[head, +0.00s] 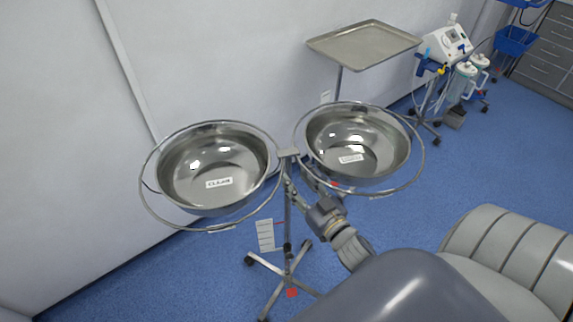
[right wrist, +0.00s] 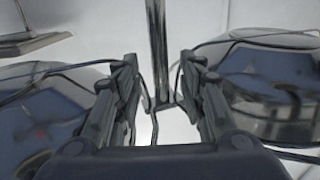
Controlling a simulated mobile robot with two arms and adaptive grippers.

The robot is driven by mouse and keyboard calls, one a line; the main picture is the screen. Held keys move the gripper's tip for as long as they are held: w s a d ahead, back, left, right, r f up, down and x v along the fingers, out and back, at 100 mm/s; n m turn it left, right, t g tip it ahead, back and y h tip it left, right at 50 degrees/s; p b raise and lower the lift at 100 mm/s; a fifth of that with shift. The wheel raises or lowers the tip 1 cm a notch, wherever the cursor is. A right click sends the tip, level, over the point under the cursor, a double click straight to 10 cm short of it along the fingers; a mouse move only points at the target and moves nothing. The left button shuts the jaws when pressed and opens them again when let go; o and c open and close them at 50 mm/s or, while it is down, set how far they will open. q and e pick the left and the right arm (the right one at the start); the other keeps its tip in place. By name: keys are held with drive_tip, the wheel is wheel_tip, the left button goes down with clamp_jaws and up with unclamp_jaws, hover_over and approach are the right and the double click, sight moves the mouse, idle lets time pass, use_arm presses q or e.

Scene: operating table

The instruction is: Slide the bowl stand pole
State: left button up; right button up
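The bowl stand has a thin metal pole (head: 287,215) rising from a wheeled base (head: 286,268) to a small bracket (head: 288,153) between two ring holders. A steel bowl sits in each ring, the left bowl (head: 213,172) and the right bowl (head: 357,147). My right gripper (head: 297,188) is at the upper pole, just below the bracket. In the right wrist view its two fingers (right wrist: 160,82) are spread, one on each side of the pole (right wrist: 157,45), with gaps showing. How deep the pole lies between them is unclear. My left gripper is not in view.
A flat steel tray (head: 364,44) on its own stand is behind the right bowl. A medical device (head: 447,42) on a cart is at the upper right, near grey drawers (head: 545,55). A grey padded surface (head: 510,250) is at the lower right. Blue floor is open around the base.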

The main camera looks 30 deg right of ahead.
sight(290, 171)
drive_tip(key=w+p, duration=0.1)
drive_tip(key=w, duration=0.4)
drive_tip(key=shift+w+d, duration=0.15)
drive_tip(key=shift+w, duration=0.2)
drive_tip(key=shift+c, duration=0.4)
clamp_jaws()
